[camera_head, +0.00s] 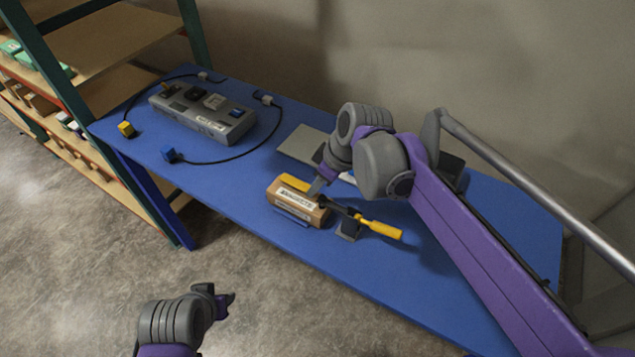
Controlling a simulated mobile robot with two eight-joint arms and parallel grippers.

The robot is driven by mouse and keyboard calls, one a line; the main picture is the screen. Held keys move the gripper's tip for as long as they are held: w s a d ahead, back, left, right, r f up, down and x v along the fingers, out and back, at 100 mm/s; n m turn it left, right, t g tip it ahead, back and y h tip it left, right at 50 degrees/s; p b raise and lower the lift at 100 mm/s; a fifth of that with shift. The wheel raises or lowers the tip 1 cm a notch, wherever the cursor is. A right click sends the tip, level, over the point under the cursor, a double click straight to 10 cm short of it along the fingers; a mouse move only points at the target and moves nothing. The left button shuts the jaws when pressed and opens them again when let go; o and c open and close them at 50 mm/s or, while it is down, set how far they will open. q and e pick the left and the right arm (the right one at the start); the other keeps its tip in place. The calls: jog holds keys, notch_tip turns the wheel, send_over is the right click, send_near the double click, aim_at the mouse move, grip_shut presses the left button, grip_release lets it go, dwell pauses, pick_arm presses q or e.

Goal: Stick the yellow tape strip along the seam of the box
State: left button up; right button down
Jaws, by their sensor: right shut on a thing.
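A small brown box (285,205) with a white printed label on its front stands near the front middle of the blue table. A yellow strip (294,182) lies along the box's top at its back left part. My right gripper (316,189) is at the top of the box, beside the right end of the yellow strip, and is shut on it; the fingertips are small and partly hidden by the wrist. My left gripper (228,299) is low in front of the table, over the floor, away from the box; its finger gap cannot be made out.
A yellow-handled tool (381,229) rests on a dark stand right of the box. A grey console (203,114) with cables and yellow and blue plugs stands at the back left. A grey plate (300,143) lies behind the box. The table's front right is clear.

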jog(key=shift+f+b, duration=0.4)
jog(key=shift+f, duration=0.4)
dwell(0.6)
dwell(0.6)
jog(key=c, duration=0.6)
grip_release()
jog(key=shift+r, duration=0.1)
jog(key=v, duration=1)
jog(key=shift+r+p, duration=0.35)
jog(key=shift+p, duration=0.05)
